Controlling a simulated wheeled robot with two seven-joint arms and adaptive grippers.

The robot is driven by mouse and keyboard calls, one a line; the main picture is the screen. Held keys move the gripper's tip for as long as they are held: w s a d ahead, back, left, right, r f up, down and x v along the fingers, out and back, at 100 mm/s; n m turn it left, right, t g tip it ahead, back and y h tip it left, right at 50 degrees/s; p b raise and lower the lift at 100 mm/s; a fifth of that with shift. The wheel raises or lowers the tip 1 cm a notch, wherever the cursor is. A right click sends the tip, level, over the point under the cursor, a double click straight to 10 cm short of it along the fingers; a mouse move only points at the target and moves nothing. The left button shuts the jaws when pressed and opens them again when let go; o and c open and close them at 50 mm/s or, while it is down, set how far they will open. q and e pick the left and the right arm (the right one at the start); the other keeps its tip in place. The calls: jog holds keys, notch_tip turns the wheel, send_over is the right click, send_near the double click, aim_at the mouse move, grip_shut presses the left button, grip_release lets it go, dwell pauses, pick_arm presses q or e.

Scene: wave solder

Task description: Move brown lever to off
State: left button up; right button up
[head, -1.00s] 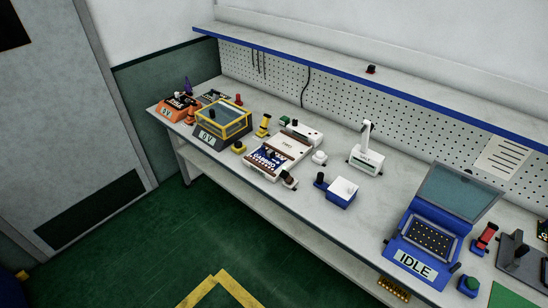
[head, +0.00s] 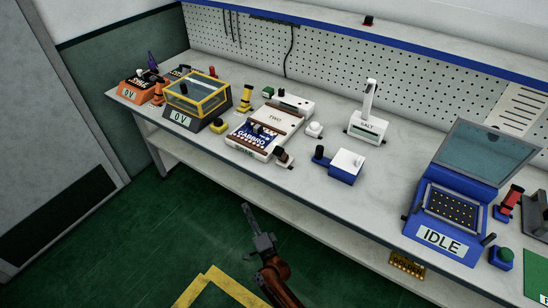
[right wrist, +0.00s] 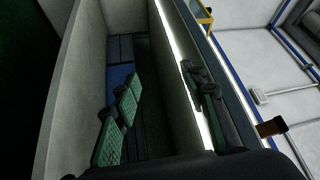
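A small brown lever (head: 283,156) stands near the front edge of the bench, just right of the white-and-brown machine (head: 262,133) in the head view. In the right wrist view the brown lever (right wrist: 271,127) shows at the right, beyond the bench edge. My right gripper (head: 247,208) is in front of the bench and below its top, apart from the lever and holding nothing I can see. The right wrist view shows its fingers (right wrist: 163,100) spread apart. My left gripper is out of view.
A yellow-framed box (head: 197,95) and a yellow button (head: 217,125) lie left. A white button (head: 314,130) and blue box with a dark handle (head: 346,165) lie right of the lever. The blue machine reading IDLE (head: 446,208) stands farther right. Open floor lies before the bench (head: 180,120).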

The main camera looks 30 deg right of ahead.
aim_at(277, 156)
jog(key=d+r+m+g+h+b, duration=0.1)
jog(key=d+r+m+g+h, duration=0.2)
jog(key=r+m+h, duration=0.3)
jog(key=d+r+m+g+h+b, duration=0.1)
jog(key=d+r+m+g+h, duration=0.2)
jog(key=m, duration=1.2)
jog(key=s+d+r+m+g+h+b, duration=0.1)
jog(key=d+r+m+g+h+b, duration=0.1)
jog(key=r+m+g+h, duration=0.3)
jog(key=shift+d+r+m+h, duration=0.3)
jog(key=shift+r+m+h, duration=0.45)
jog(key=shift+r+m, duration=0.3)
jog(key=shift+d+r+m+h, duration=0.3)
jog(key=shift+r+m+h, duration=0.4)
jog(key=shift+r+m, duration=0.4)
jog(key=shift+d+r+m+h, duration=0.3)
jog(key=shift+r+m+h, duration=0.5)
jog(key=shift+r, duration=0.4)
jog(key=x, duration=0.7)
jog(key=shift+w+d+b, duration=0.15)
jog(key=shift+d+b, duration=0.15)
jog(key=shift+b, duration=0.1)
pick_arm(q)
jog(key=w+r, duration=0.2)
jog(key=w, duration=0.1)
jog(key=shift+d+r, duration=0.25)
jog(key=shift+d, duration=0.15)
pick_arm(e)
grip_shut()
